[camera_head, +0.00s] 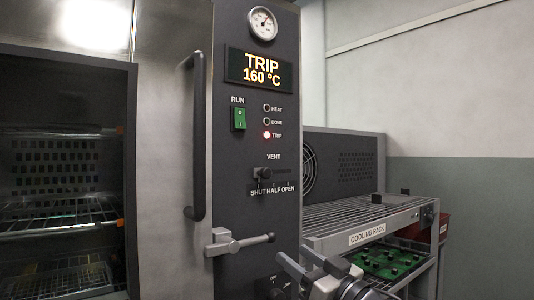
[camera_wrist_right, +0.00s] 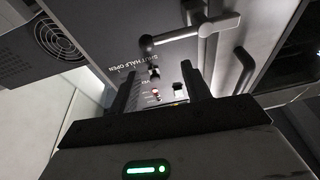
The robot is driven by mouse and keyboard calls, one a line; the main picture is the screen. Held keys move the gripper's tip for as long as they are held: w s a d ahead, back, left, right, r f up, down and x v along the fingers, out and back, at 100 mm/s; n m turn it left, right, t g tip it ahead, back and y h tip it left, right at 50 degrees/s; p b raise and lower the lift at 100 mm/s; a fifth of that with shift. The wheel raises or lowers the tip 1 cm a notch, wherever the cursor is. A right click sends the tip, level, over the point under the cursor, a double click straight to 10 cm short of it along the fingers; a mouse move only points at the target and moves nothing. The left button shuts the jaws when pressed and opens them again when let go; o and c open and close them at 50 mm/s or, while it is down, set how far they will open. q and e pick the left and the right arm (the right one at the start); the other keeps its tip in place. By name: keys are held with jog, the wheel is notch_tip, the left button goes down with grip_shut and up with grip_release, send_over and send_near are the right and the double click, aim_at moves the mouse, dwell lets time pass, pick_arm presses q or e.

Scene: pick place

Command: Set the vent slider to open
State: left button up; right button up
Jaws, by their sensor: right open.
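The vent slider (camera_head: 265,173) is a dark knob on the oven's control panel (camera_head: 240,220), under the word VENT. It sits at the left end of its slot, near the SHUT mark; HALF and OPEN are to its right. In the right wrist view the knob (camera_wrist_right: 153,72) shows upside down, at the SHUT end of the labels and between the fingers in the picture. My right gripper (camera_head: 306,264) is open and empty, below and right of the slider in the head view, apart from it. Its two fingers (camera_wrist_right: 162,68) also show in the wrist view. My left gripper is out of view.
A grey latch handle (camera_head: 240,242) sticks out below the slider, close to my right gripper. A long vertical door handle (camera_head: 195,140) is at the left. A cooling rack (camera_head: 366,232) with green boards stands at the right. The display reads TRIP 160 °C.

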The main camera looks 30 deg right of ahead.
jog(key=t+p, duration=0.1)
jog(key=t, duration=0.1)
send_near(268, 175)
jog(key=shift+h, duration=0.3)
jog(key=p+x, duration=0.3)
jog(key=x, duration=0.5)
jog(key=shift+w+a+r, duration=0.15)
jog(key=shift+w+r, duration=0.05)
jog(key=shift+r, duration=0.05)
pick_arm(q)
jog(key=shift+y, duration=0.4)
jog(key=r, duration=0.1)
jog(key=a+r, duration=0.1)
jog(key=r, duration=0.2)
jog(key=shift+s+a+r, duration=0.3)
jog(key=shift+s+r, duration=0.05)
pick_arm(e)
jog(key=shift+w, duration=0.35)
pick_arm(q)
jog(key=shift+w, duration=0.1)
